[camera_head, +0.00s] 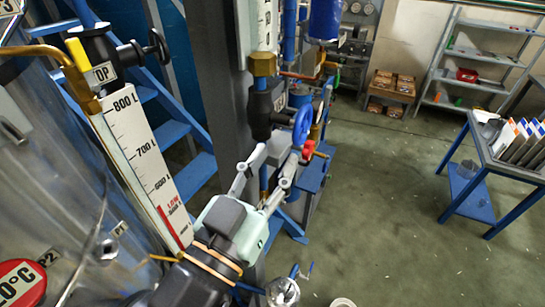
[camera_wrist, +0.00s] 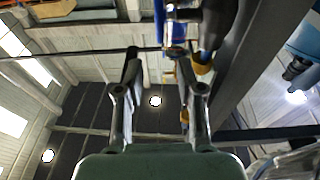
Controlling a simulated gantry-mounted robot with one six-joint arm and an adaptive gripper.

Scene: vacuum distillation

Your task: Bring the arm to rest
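My gripper (camera_head: 272,168) is in the middle of the head view, its two fingers pointing up and apart. In the wrist view my gripper (camera_wrist: 157,55) has a clear gap between its fingers, with nothing held in it. In the head view the fingers appear just below a black valve body with a blue handwheel (camera_head: 303,124) and a small red handle (camera_head: 308,149). I cannot tell the exact distance to them. In the wrist view, ceiling and walls show behind the fingers.
A grey column (camera_head: 222,90) rises behind the gripper. Blue stairs (camera_head: 185,130) are behind. A blue table (camera_head: 500,165) and shelf (camera_head: 480,55) stand right, with open floor (camera_head: 400,220) between.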

